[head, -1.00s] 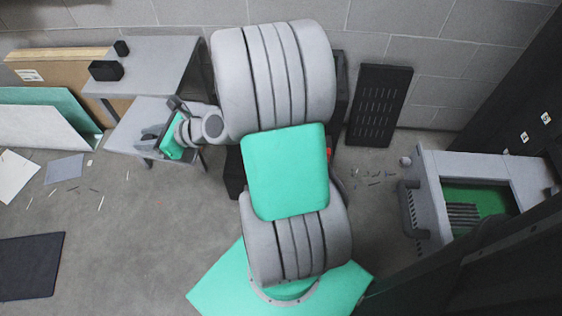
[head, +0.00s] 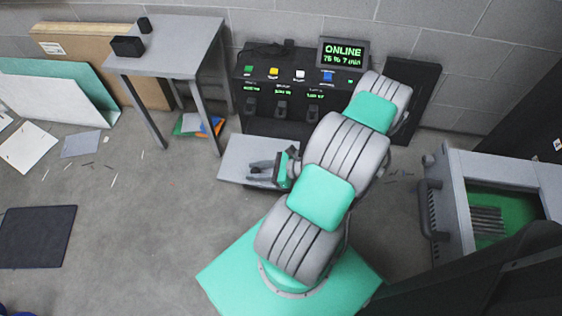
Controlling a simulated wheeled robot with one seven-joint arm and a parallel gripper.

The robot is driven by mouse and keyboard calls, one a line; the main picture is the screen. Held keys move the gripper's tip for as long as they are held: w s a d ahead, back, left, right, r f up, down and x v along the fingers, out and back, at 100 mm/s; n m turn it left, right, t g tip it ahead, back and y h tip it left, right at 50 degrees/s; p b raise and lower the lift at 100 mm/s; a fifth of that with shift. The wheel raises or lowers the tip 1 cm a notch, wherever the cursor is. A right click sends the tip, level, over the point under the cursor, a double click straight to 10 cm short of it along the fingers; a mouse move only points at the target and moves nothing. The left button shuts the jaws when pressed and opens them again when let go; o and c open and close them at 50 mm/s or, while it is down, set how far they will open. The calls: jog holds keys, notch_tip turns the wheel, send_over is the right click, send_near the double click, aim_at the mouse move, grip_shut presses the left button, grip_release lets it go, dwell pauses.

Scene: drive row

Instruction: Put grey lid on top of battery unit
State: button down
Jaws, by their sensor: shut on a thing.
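The grey lid (head: 237,150) is a flat grey panel near the middle of the head view, left of my arm. My gripper (head: 262,172) is shut on it, with the dark fingers over the panel. The exact grip at the edge is too small to tell. What looks like the battery unit (head: 456,190) is a grey box at the right, open on top. A green inside and grey fins (head: 488,219) show in it. The lid is well to the left of this box, apart from it. My own structure hides the box's lower right part.
A grey table (head: 168,52) with two black blocks stands at the back left. A black console (head: 290,90) with coloured buttons and an "ONLINE" screen (head: 343,53) stands behind the lid. A dark handle (head: 431,208) juts from the box's left side. A dark mat lies at the left.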

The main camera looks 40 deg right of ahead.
jog(key=d+f, duration=0.1)
jog(key=d+f+b, duration=0.1)
jog(key=d, duration=0.1)
jog(key=d+f+b, duration=0.1)
jog(key=d, duration=0.1)
jog(key=shift+w+d, duration=0.1)
jog(key=shift+w, duration=0.05)
jog(key=d+f+b, duration=0.4)
jog(key=d+f, duration=0.2)
jog(key=f, duration=0.2)
jog(key=shift+w+f+b, duration=0.2)
jog(key=shift+f+b, duration=0.15)
jog(key=shift+b, duration=0.05)
jog(key=c, duration=1.1)
grip_release()
jog(key=shift+o, duration=0.2)
